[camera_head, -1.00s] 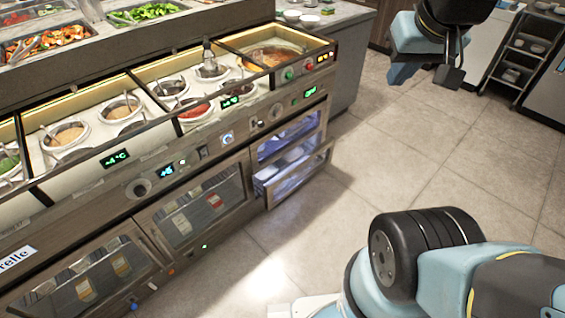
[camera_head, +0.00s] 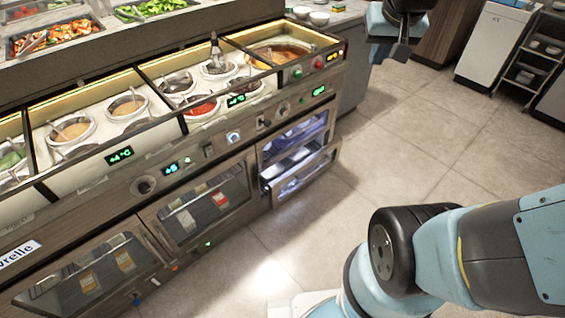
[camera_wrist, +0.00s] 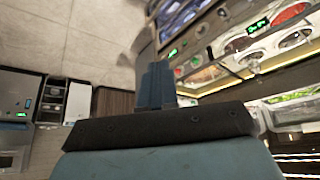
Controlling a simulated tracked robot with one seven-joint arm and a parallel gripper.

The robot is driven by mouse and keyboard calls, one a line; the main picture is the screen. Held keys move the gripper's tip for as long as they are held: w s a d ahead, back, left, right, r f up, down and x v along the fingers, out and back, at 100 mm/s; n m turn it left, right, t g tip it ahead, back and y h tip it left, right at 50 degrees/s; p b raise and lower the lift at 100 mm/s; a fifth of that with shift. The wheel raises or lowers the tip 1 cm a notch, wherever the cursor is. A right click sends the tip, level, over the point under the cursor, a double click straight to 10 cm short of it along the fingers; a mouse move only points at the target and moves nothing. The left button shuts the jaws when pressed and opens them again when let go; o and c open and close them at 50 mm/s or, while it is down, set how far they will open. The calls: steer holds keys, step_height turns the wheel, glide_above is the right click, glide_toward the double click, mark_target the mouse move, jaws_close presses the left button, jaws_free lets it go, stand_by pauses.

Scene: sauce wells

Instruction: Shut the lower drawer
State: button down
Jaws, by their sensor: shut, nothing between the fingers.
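The lower drawer (camera_head: 306,176) is at the right end of the counter front in the head view. It is pulled out part way, and its lit inside shows behind its front. An upper glass-fronted drawer (camera_head: 292,139) sits flush above it. My gripper (camera_head: 401,52) is at the top of the head view, partly cut off by the edge. It is up and to the right of the lower drawer in the picture, apart from it. In the wrist view my gripper's blue fingers (camera_wrist: 157,85) are together and empty. I cannot make out the lower drawer clearly there.
The counter top holds sauce wells (camera_head: 128,106) and a soup well (camera_head: 277,53). Two glass-fronted doors (camera_head: 205,205) are to the left of the drawers. The tiled floor (camera_head: 420,150) in front is clear. A shelf rack (camera_head: 530,70) stands at the far right.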

steer(key=w+f+m, duration=0.2)
steer(key=w+f, duration=1.8)
steer(key=w, duration=0.3)
steer(key=m+t+y, duration=0.2)
steer(key=m+y, duration=0.4)
steer(key=m, duration=0.2)
glide_toward(281, 183)
steer(key=s+f+x, duration=0.1)
steer(key=x, duration=0.4)
steer(key=shift+w+a+r, duration=0.15)
steer(key=shift+w+a, duration=0.05)
steer(key=shift+w, duration=0.55)
